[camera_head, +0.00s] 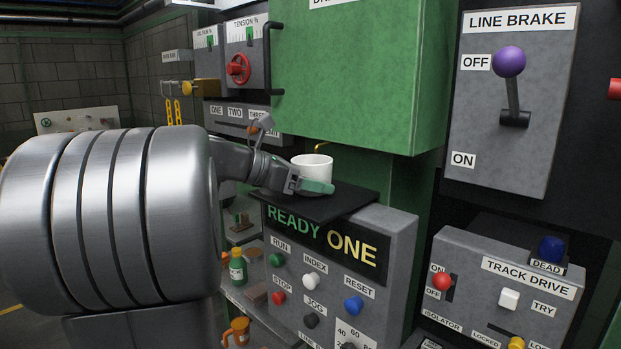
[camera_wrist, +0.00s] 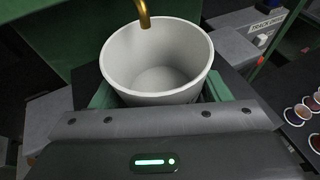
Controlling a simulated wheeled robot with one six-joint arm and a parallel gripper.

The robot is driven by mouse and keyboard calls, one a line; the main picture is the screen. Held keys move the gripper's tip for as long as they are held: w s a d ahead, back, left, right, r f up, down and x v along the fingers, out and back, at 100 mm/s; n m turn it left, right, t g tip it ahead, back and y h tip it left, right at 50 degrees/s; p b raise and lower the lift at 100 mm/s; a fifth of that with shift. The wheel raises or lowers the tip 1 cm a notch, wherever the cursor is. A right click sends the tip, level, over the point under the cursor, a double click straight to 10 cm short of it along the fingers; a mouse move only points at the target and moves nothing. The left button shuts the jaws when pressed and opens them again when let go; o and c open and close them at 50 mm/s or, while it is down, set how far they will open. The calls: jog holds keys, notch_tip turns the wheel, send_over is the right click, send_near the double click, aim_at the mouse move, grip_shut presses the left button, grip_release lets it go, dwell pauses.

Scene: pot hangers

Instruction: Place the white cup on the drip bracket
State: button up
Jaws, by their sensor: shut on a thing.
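The white cup (camera_head: 311,168) is upright between the green fingertips of my gripper (camera_head: 314,186), which is shut on it. In the wrist view the cup (camera_wrist: 155,85) is empty, with a green finger on each side. The drip bracket looks to be the dark flat plate (camera_head: 345,199) above the READY ONE panel. The cup is over the rear part of this plate; whether its base touches the plate is hidden. A brass spout (camera_wrist: 143,12) hangs over the cup's far rim in the wrist view. Its tip (camera_head: 320,147) also shows in the head view.
A big green cabinet (camera_head: 360,75) overhangs just above the cup. The READY ONE button panel (camera_head: 335,260) stands below the plate. A lever panel (camera_head: 508,95) is to the right. Several small cups (camera_wrist: 301,113) stand at the right of the wrist view.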

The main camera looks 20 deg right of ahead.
jog(key=shift+f, duration=0.2)
jog(key=o, duration=1.1)
jog(key=shift+c, duration=0.2)
jog(key=shift+r, duration=0.15)
jog(key=shift+a+r, duration=0.1)
jog(key=shift+a, duration=0.15)
jog(key=b+v, duration=0.2)
jog(key=v, duration=0.9)
jog(key=shift+a, duration=0.3)
jog(key=shift+r, duration=0.1)
